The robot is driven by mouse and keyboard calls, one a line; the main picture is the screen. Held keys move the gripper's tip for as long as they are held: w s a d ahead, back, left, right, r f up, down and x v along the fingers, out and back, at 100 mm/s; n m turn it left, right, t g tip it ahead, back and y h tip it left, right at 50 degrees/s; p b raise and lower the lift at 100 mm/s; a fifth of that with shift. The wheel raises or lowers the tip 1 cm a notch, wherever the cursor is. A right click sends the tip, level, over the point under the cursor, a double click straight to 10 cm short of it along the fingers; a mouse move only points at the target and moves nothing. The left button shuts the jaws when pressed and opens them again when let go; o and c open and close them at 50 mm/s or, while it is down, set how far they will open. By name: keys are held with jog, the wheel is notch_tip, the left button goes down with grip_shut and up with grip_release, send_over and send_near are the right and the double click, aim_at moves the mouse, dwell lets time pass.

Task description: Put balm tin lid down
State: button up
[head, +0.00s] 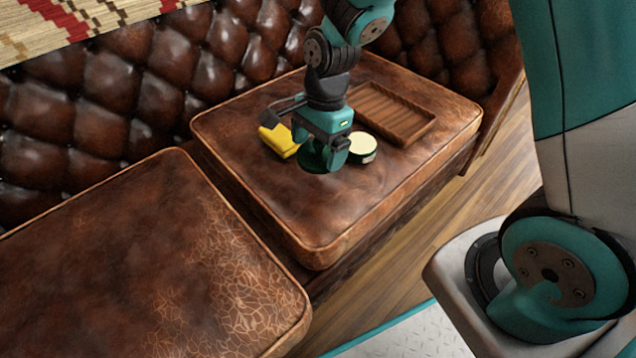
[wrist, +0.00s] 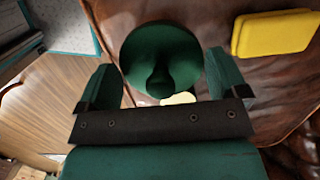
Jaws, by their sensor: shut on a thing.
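My gripper (head: 330,150) is over the far leather seat cushion, shut on the dark green balm tin lid (head: 313,158). In the wrist view the round lid (wrist: 145,42) with its central knob sits between the fingers of my gripper (wrist: 163,80). The lid looks held over the cushion; its exact height cannot be told. The open balm tin (head: 363,146), dark with a pale cream top, stands on the cushion just right of my gripper. In the wrist view only a pale bit of the tin (wrist: 178,99) shows behind the lid and gripper.
A yellow block (head: 279,141) lies left of my gripper and shows in the wrist view (wrist: 273,34). A ribbed wooden tray (head: 427,131) lies behind the tin. The cushion's front part (head: 320,215) is bare. A tufted backrest (head: 100,120) rises behind.

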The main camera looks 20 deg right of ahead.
aim_at(316, 187)
notch_tip(316, 187, down, 8)
jog(key=b, duration=0.3)
jog(key=shift+f, duration=0.15)
jog(key=o, duration=0.6)
jog(key=shift+c, duration=0.2)
